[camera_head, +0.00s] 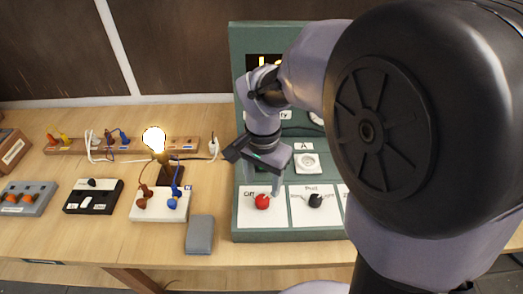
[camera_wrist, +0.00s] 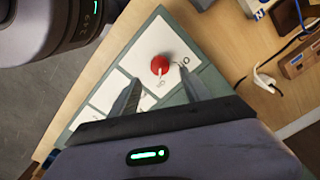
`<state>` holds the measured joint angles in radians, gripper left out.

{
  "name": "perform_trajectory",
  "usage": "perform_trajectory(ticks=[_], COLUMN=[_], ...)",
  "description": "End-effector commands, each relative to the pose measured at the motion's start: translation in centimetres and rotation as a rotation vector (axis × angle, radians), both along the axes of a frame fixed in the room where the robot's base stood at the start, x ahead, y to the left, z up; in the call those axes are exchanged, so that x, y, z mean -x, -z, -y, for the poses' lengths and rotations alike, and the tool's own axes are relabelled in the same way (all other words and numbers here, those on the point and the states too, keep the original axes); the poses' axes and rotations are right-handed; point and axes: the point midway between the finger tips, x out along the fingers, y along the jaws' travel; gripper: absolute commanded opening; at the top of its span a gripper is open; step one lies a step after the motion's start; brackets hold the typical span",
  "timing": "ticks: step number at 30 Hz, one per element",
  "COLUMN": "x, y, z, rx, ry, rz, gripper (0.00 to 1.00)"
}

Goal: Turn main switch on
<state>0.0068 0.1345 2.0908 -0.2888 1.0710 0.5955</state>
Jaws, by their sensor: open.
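The red knob (camera_head: 262,201) sits on a white label plate at the lower left of the green panel. "Off" is printed up and left of it in the head view. The knob also shows in the wrist view (camera_wrist: 160,65), with a light pointer line on it; I cannot tell surely which label it points at. My gripper (camera_head: 262,180) is open, just above the knob and pointing down. In the wrist view the fingertips (camera_wrist: 160,79) lie on either side of the knob, apart from it, with nothing between them.
A black knob (camera_head: 315,200) is on the plate to the right. A white round socket (camera_head: 308,163) is above it. A lit bulb (camera_head: 154,139), a grey block (camera_head: 200,235), a black switch box (camera_head: 93,196) and a power strip (camera_head: 180,143) are on the wooden table to the left.

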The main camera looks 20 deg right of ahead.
Motion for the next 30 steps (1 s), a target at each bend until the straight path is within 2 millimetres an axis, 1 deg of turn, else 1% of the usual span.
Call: perform_trajectory(ticks=[1,3,6,10,12,15,26,28,29,30], x=[-0.1,-0.1,-0.1,-0.1,0.0,0.0,0.0,0.7,1.4,2.7], y=[-2.5,-4.9,-7.6,-10.0,-10.6,-11.0,-10.9,-11.0,-11.2,-11.3], z=[0.0,0.0,0.0,0.0,0.0,0.0,0.0,-0.2,-0.5,-0.9], rx=[0.0,0.0,0.0,0.0,-0.001,0.0,-0.001,-0.009,-0.017,-0.03], ry=[0.0,0.001,0.0,0.0,0.0,0.0,-0.001,-0.024,-0.049,-0.096], rz=[0.005,0.004,0.004,0.002,0.001,0.0,0.001,0.027,0.053,0.103], gripper=[0.55,0.55,0.55,0.55,0.55,0.55,0.55,0.55,0.55,0.55])
